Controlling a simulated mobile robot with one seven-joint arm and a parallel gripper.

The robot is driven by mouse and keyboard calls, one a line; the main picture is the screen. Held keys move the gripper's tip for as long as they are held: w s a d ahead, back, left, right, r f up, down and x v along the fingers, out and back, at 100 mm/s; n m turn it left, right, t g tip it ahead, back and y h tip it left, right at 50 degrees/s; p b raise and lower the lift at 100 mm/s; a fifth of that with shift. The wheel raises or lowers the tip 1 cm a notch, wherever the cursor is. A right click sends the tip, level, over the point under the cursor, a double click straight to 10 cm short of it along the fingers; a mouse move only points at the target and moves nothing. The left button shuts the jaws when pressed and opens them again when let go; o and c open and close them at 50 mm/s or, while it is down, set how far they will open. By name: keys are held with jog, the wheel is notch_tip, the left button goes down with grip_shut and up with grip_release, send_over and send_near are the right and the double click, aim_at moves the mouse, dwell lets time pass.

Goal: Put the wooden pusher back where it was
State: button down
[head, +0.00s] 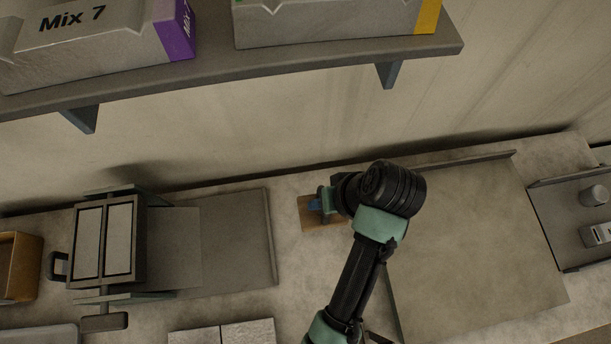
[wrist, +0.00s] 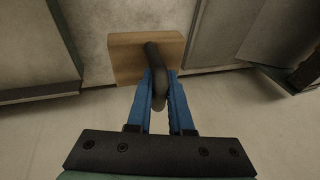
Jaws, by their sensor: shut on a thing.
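The wooden pusher is a flat tan wooden block with a dark curved handle. In the wrist view the pusher (wrist: 126,60) is just past my blue fingertips, its handle between them. My gripper (wrist: 161,78) is shut on that handle. In the head view the pusher (head: 308,222) shows beside my gripper (head: 318,204), over the strip of counter between two grey boards; my wrist hides part of it. I cannot tell whether the block touches the counter or is slightly above it.
A large grey board (head: 470,240) with a raised back edge lies at right. A two-panel device (head: 108,240) stands on the left by another grey board (head: 240,235). A wall shelf (head: 270,62) with boxes hangs above. A wooden box (head: 18,268) is at far left.

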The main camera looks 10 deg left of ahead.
notch_tip(320, 180, down, 4)
jog(key=shift+d+r, duration=0.1)
jog(key=shift+d, duration=0.05)
jog(key=shift+f, duration=2.05)
jog(key=shift+f, duration=0.1)
jog(key=c, duration=0.8)
grip_release()
jog(key=v, duration=1.2)
jog(key=shift+s, duration=0.1)
